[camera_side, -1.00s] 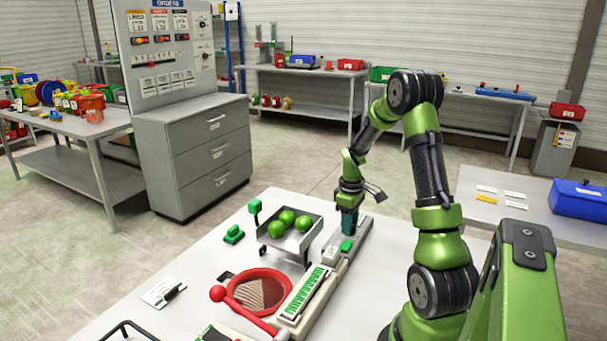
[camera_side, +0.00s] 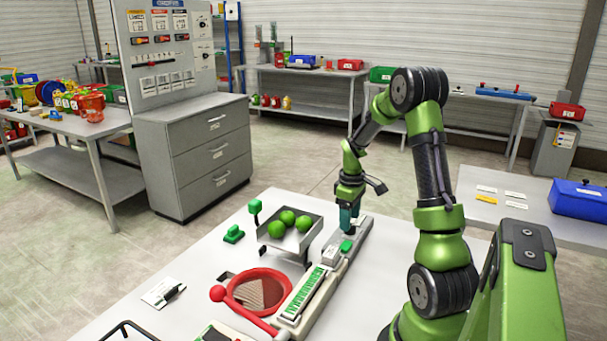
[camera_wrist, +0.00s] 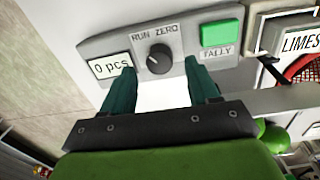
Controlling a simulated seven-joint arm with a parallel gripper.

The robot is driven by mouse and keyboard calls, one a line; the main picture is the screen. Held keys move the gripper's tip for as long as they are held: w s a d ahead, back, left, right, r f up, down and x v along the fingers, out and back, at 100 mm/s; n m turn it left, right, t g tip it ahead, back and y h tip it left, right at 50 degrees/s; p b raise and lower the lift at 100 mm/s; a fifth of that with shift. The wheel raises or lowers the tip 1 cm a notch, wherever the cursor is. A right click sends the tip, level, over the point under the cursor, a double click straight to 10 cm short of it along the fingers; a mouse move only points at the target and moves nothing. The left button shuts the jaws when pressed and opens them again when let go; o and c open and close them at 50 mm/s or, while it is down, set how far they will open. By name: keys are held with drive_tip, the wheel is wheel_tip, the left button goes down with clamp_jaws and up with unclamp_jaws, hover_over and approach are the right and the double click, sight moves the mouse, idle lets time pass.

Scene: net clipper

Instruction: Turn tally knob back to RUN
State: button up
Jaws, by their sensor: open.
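The tally knob (camera_wrist: 159,58) is a round dark knob on a grey panel (camera_wrist: 108,45) in the wrist view. The labels RUN and ZERO stand above it, RUN at left and ZERO at right. A small light mark shows on the knob, but I cannot surely read which label it points to. My gripper (camera_wrist: 160,70) is open, its two teal fingers on either side of the knob; I cannot tell whether they touch it. In the side view my gripper (camera_side: 347,218) points down at the far end of the tally unit (camera_side: 331,251), hiding the knob.
A display (camera_wrist: 109,67) reads "0 pcs" left of the knob. A green TALLY button (camera_wrist: 220,33) is to its right. A grey tray (camera_side: 275,241) with green limes (camera_side: 287,217) stands close to the unit. A red net hoop (camera_side: 258,274) lies nearer the camera.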

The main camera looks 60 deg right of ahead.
sight(345, 237)
wheel_tip(345, 237, up, 15)
drive_tip(key=shift+a, duration=0.35)
drive_tip(key=shift+f, duration=0.1)
drive_tip(key=s+a+r+m+t+y, duration=0.1)
drive_tip(key=a+t, duration=0.2)
drive_tip(key=a, duration=1.3)
drive_tip(key=s+a+r+m+t+y, duration=0.1)
drive_tip(key=a+t, duration=0.3)
drive_tip(key=a, duration=1.3)
drive_tip(key=shift+s+a+r+m+y, duration=0.3)
drive_tip(key=shift+s+r+m, duration=0.05)
drive_tip(key=shift+r+m, duration=0.35)
